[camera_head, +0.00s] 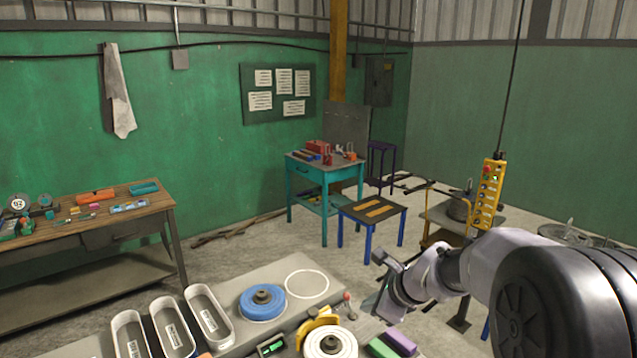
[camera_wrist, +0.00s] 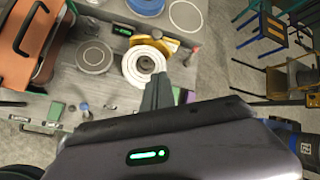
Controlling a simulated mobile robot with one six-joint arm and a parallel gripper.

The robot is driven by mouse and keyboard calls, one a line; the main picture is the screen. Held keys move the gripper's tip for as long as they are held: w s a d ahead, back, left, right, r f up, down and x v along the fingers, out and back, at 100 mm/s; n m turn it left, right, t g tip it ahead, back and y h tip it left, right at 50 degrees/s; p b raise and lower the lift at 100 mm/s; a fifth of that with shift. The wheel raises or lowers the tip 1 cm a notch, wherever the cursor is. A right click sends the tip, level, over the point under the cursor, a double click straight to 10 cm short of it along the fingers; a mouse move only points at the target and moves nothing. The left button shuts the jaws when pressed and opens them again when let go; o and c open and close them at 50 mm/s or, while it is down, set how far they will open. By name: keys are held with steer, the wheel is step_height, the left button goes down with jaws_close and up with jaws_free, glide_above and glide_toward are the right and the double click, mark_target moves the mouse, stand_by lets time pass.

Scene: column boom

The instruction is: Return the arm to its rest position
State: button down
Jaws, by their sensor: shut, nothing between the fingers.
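My arm reaches in from the right in the head view, bent over the right end of the grey bench (camera_head: 262,278). My gripper (camera_head: 372,308) hangs at the end of it, pointing downward beside the bench. In the wrist view my gripper (camera_wrist: 161,80) shows as narrow dark fingers, closed together with nothing held. From that angle the fingertips lie over the bench area just below the white disc (camera_wrist: 144,63). The fingertips are small and partly unclear in the head view.
The bench holds white trays (camera_head: 171,328), a blue disc (camera_head: 262,301), a yellow tool (camera_head: 318,322) and green and purple blocks (camera_head: 399,342). A yellow pendant (camera_head: 487,195) hangs close above my arm. A low table (camera_head: 372,211) and teal workbench (camera_head: 325,172) stand behind.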

steer(key=s+f+n+b, duration=0.4)
steer(key=s+n+b, duration=0.2)
steer(key=s, duration=0.5)
steer(key=s+f+n+h+b, duration=0.1)
steer(key=s+f+n+b, duration=0.3)
steer(key=s, duration=0.8)
steer(key=s+f+n+h+b, duration=0.1)
steer(key=s+f+n+b, duration=0.3)
steer(key=s+n+b, duration=0.4)
steer(key=s, duration=0.3)
steer(key=shift+s+a+g, duration=0.25)
steer(key=shift+a+g, duration=0.15)
